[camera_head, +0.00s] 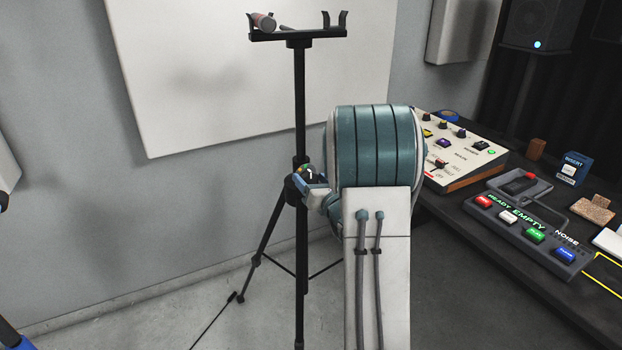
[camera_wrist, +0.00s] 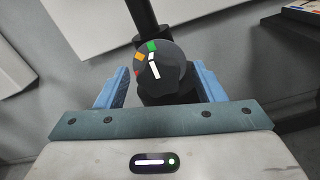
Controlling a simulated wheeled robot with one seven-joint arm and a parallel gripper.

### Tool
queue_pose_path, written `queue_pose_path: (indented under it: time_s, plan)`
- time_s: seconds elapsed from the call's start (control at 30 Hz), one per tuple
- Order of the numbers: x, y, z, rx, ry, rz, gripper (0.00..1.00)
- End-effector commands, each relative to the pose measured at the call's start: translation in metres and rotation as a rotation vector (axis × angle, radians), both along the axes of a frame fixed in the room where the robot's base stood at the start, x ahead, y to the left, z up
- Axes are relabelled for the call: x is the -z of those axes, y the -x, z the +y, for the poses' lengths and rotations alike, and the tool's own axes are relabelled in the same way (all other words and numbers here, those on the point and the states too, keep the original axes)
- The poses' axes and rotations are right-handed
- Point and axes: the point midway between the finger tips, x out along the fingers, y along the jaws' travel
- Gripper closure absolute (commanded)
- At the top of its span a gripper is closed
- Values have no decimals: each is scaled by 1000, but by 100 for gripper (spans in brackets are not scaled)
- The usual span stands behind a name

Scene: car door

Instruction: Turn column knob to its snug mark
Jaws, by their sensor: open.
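The dark column knob (camera_wrist: 161,66) sits on the black stand column (camera_wrist: 146,18) in the wrist view. It has a white pointer line, which slants slightly up and left, its upper end near the green mark (camera_wrist: 152,46). An orange mark (camera_wrist: 139,57) lies left of that, and a bit of red shows lower at the left edge. I cannot tell which mark is the snug one. My gripper (camera_wrist: 161,68) is open, with a blue finger on each side of the knob; contact is not visible. In the head view the knob (camera_head: 301,181) is partly hidden by my gripper (camera_head: 313,189).
A white panel (camera_head: 190,70) hangs behind. At right, a dark desk (camera_head: 440,208) holds a mixer (camera_head: 458,152) and a button box (camera_head: 525,232). Floor left of the stand is clear.

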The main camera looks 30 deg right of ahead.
Motion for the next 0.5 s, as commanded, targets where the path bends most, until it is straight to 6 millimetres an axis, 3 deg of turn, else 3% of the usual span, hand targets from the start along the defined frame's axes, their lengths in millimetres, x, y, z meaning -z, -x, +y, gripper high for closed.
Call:
queue_pose_path:
  time_s: [0.4, 0.43, 0.5]
  plan:
    - [0, -11, 1, 0, -1, 0, 38]
    - [0, -11, 1, 0, -1, 0, 40]
    - [0, -11, 1, 0, 0, 0, 60]
